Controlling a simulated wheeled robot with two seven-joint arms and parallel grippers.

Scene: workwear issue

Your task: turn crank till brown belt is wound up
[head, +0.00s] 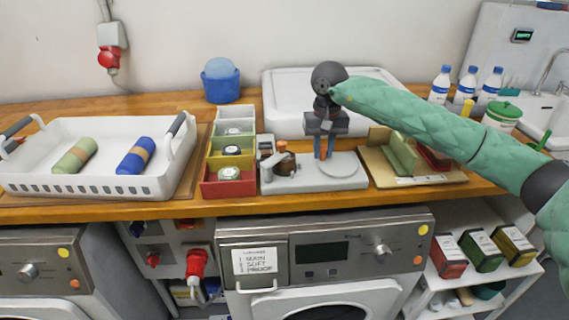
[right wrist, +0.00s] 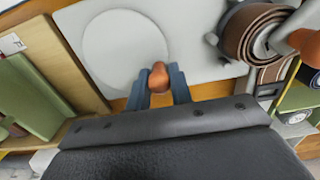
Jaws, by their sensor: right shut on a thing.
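The winder (head: 315,184) is a grey base on the wooden worktop, with a pale round disc (head: 343,166) on its right part. My right gripper (head: 324,150) reaches down at the disc's left edge. In the right wrist view its blue fingers (right wrist: 158,88) are shut on an orange-brown crank knob (right wrist: 159,76). The brown belt (head: 286,164) is a coil on the winder's left part; it shows in the wrist view (right wrist: 254,30) with a strip of belt below it. A second orange-brown knob (head: 281,146) stands by the coil. My left gripper is out of view.
Left of the winder stand stacked red, green and yellow bins (head: 229,187), and a white basket (head: 95,188) with a green and a blue roll. Right is a wooden board (head: 425,181) with green and red pieces.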

